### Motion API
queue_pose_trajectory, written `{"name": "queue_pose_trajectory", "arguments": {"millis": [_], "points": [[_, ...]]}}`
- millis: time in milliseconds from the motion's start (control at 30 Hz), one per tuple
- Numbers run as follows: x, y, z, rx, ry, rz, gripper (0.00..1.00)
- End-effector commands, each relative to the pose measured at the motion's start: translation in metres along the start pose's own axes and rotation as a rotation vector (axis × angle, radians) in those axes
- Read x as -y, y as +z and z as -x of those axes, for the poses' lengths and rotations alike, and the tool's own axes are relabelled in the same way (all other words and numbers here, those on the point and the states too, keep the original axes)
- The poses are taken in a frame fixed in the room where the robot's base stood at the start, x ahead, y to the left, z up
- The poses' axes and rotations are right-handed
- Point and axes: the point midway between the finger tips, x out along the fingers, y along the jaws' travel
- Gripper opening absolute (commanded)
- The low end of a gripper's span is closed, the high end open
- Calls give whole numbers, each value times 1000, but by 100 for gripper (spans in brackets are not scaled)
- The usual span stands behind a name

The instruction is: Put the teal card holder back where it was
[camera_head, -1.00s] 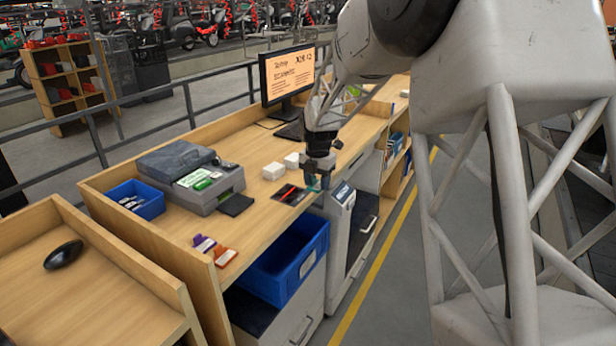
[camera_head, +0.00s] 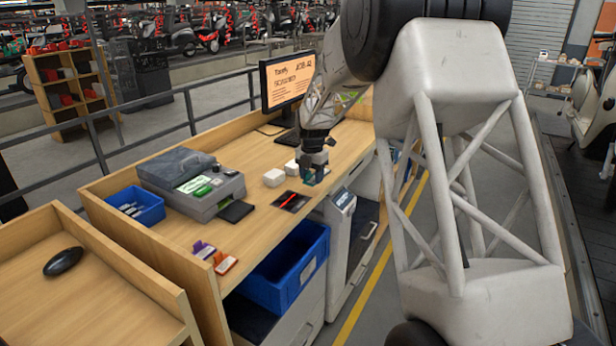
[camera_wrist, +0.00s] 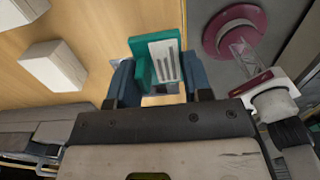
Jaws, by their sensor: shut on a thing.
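The teal card holder (camera_wrist: 146,60) is between my gripper's (camera_wrist: 158,80) two blue-grey fingers in the wrist view, with a pale slotted face showing. My gripper is shut on it. In the head view my gripper (camera_head: 311,172) is over the right part of the wooden counter, near its front edge. A bit of the teal card holder (camera_head: 309,178) shows at the fingertips there. I cannot tell whether the holder touches the counter. A purple card holder (camera_head: 203,248) and an orange card holder (camera_head: 225,263) stand at the counter's near front edge.
Two white boxes (camera_head: 273,177) sit left of my gripper. A black mat with a red item (camera_head: 290,200) lies close by. A grey printer-like machine (camera_head: 195,185), a blue bin (camera_head: 135,205) and a monitor (camera_head: 288,77) stand on the counter. A maroon disc (camera_wrist: 228,32) shows in the wrist view.

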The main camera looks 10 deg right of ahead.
Motion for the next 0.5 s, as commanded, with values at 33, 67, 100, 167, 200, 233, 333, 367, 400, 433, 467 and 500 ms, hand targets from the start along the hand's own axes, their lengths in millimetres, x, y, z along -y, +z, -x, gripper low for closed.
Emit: {"name": "queue_pose_trajectory", "arguments": {"millis": [33, 67, 100, 167, 200, 233, 333, 367, 400, 433, 467, 500], "points": [[-5, 6, -1, 0, 0, 0, 23], [-8, 9, -2, 0, 0, 0, 23], [-11, 13, -2, 0, 0, 0, 23], [-16, 18, -2, 0, 0, 0, 23], [-19, 23, -3, 0, 0, 0, 23], [-22, 25, -3, 0, 0, 0, 23], [-30, 35, -5, 0, 0, 0, 23], [-32, 38, -5, 0, 0, 0, 23], [-35, 41, -5, 0, 0, 0, 23], [-37, 43, -6, 0, 0, 0, 23], [-39, 45, -6, 0, 0, 0, 23], [-41, 48, -6, 0, 0, 0, 23]]}}
